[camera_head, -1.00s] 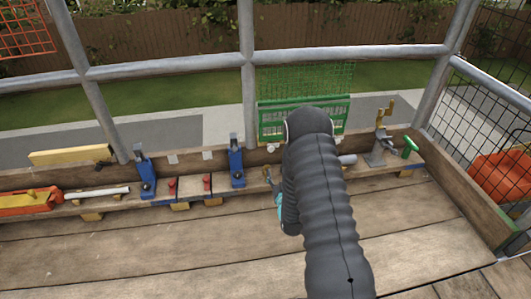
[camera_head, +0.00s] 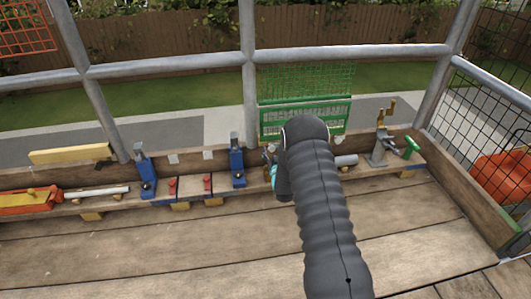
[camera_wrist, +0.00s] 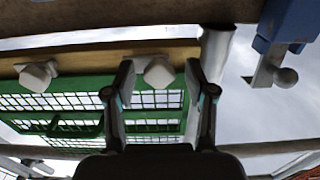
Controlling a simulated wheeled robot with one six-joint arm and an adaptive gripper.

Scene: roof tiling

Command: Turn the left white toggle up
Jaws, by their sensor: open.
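Two white toggles stick out from the wooden board in the wrist view, which is turned over compared with the head view. The left white toggle (camera_wrist: 157,71) is the one nearer the blue clamp. The other white toggle (camera_wrist: 37,76) is toward the picture's left edge. My gripper (camera_wrist: 158,68) is open, with one finger on either side of the left toggle. I cannot tell whether the fingers touch it. In the head view, my dark arm hides most of this area; a little of my gripper shows left of the arm.
A blue clamp (camera_head: 237,166) stands just left of my gripper; it also shows in the wrist view (camera_wrist: 290,25). A green basket (camera_head: 292,121) is behind the board. A grey vise (camera_head: 379,150) is on the right.

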